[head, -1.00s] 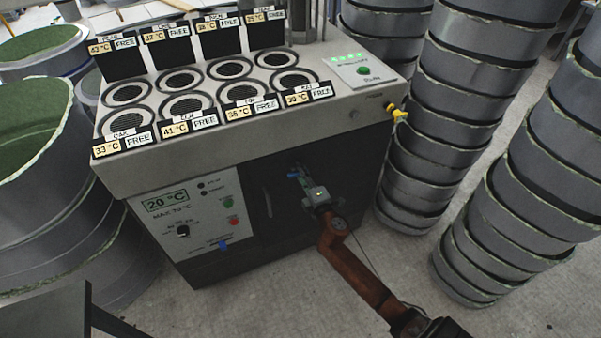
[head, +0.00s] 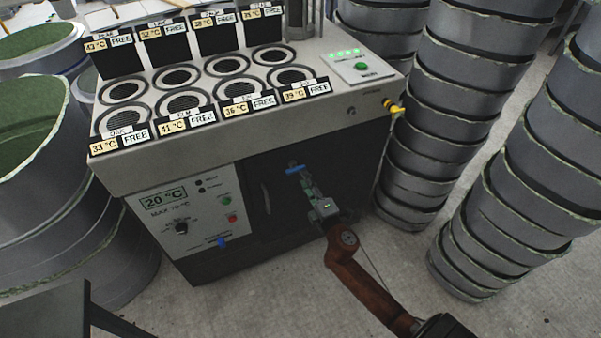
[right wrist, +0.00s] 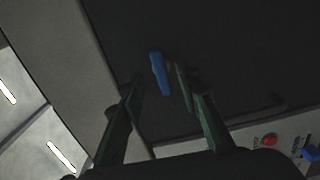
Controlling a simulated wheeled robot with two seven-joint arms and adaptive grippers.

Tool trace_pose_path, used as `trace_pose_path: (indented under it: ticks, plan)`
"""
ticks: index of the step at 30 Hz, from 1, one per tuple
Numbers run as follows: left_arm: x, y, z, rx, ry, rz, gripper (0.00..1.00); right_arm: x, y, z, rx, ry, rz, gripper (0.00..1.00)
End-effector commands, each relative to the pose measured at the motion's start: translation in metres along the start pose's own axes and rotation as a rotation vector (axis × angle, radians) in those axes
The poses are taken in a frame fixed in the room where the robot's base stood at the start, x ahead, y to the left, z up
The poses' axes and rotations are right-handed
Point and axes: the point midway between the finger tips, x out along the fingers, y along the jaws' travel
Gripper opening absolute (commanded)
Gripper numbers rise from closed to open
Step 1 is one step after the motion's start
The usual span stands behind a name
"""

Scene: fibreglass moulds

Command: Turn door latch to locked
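The door latch (head: 295,169) is a small blue bar on the dark door of the grey cabinet. In the head view it lies nearly level, near the door's top. My right gripper (head: 304,183) is just below and in front of it, pointing at it. In the right wrist view the blue latch (right wrist: 160,74) shows between the tips of my open right gripper (right wrist: 159,80), with a visible gap on either side. I cannot tell whether the tips reach past the bar. My left gripper is not in view.
The cabinet's control panel (head: 180,205) has a dial, green and red buttons and another blue knob (head: 221,241). A door handle (head: 266,198) is left of the latch. Tall stacks of grey moulds (head: 450,110) crowd the right side. A yellow fitting (head: 394,107) sticks out at the top right corner.

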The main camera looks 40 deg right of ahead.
Motion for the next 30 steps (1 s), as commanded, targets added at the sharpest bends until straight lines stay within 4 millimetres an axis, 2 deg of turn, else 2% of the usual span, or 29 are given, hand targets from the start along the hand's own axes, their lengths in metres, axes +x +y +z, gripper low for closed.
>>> trace_pose_path:
  ticks: [3, 10, 30]
  plan:
    - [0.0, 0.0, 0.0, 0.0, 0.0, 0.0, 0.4, -0.024, -0.001, 0.0, 0.002, -0.001, -0.002, 0.3]
    - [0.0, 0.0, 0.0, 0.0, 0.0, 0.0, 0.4, -0.051, -0.001, 0.0, 0.002, 0.0, -0.001, 0.3]
    - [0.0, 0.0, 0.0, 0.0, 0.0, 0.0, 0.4, -0.054, -0.002, 0.001, 0.003, -0.001, -0.003, 0.3]
